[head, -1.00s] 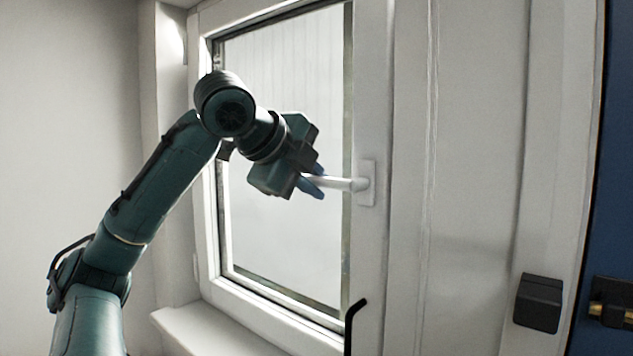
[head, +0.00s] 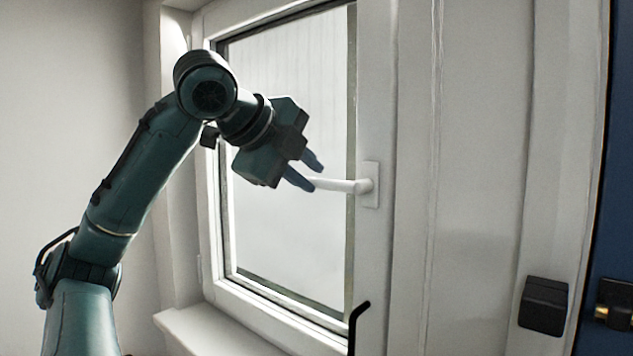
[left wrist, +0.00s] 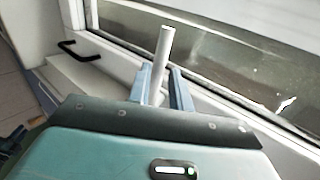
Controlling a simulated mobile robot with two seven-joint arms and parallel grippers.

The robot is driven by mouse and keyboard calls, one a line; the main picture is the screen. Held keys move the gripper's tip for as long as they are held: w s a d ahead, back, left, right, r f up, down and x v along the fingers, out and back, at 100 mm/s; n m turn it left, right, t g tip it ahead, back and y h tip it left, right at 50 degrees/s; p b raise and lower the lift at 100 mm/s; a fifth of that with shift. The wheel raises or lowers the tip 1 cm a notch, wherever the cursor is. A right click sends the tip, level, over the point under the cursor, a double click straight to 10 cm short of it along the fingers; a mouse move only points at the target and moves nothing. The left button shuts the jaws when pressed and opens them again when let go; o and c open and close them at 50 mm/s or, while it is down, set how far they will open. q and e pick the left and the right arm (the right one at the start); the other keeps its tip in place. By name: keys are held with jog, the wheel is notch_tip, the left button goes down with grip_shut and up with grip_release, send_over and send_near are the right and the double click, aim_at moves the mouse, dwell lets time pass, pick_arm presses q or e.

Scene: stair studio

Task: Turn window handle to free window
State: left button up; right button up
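The white window handle (head: 340,185) lies nearly level, pointing left from its base plate (head: 370,185) on the white window frame (head: 375,80). The window looks closed in the head view. My left gripper (head: 313,177) is open, with its two blue fingers apart at the handle's free end. In the left wrist view, the handle (left wrist: 163,55) stands between the fingers (left wrist: 160,82); whether either finger touches it I cannot tell. My right gripper is out of view.
A white sill (head: 215,330) runs below the window. A thin black bent bar (head: 354,325) rises at the lower middle. A black box (head: 543,305) is on the white trim at right, beside a blue panel (head: 617,200) with a brass-coloured fitting (head: 606,311).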

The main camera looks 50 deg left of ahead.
pick_arm(q)
jog(key=v, duration=0.9)
jog(key=shift+s, duration=0.3)
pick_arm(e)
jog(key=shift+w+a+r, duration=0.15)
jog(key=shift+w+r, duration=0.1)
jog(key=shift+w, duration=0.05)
pick_arm(q)
jog(key=shift+r, duration=0.1)
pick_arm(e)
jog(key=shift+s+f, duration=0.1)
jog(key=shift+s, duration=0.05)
